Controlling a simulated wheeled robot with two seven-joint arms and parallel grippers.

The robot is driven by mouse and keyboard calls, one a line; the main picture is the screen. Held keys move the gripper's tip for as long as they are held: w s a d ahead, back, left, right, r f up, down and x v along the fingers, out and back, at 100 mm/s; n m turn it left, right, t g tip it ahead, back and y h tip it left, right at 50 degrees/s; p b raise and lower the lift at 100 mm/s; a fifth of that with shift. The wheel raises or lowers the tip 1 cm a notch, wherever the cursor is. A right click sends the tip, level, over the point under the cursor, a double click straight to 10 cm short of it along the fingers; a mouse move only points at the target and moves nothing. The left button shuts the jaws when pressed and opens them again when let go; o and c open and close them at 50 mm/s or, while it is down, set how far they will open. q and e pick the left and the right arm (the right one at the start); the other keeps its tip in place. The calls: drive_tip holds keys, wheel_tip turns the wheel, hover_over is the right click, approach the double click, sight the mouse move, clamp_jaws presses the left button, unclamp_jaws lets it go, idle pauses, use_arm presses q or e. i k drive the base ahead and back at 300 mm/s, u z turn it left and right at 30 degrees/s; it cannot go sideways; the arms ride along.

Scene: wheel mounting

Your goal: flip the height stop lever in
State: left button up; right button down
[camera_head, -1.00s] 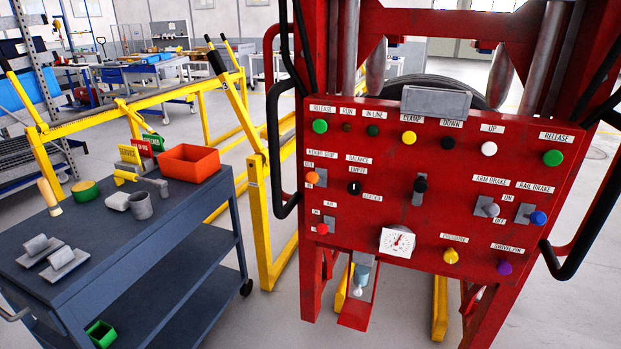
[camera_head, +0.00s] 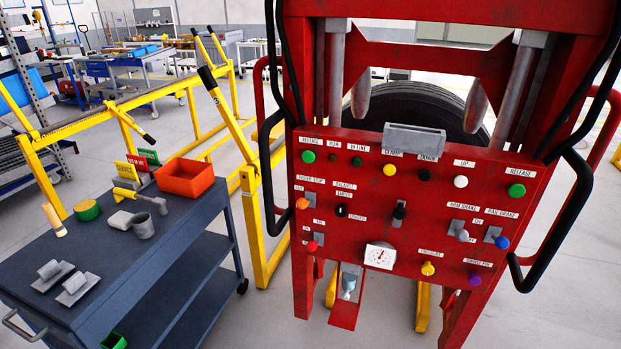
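The height stop lever has an orange knob (camera_head: 302,203) and sits at the left edge of the red control panel (camera_head: 340,225), under the "HEIGHT STOP" label. The knob stands at the left side of its small grey plate. The lettering around it is too small to read fully. A red-orange knob (camera_head: 312,246) sits below it. Neither of my grippers shows in the head view.
A black bent handle (camera_head: 264,185) curves out left of the orange knob, and another (camera_head: 540,275) stands at the right. A blue-grey cart (camera_head: 190,235) with tools and an orange bin (camera_head: 186,178) stands left. A yellow frame (camera_head: 247,200) lies between cart and panel.

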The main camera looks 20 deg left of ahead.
sight(301, 203)
drive_tip(key=k, duration=0.55)
drive_tip(key=u, duration=0.5)
drive_tip(key=i, duration=1.25)
drive_tip(key=u, duration=0.65)
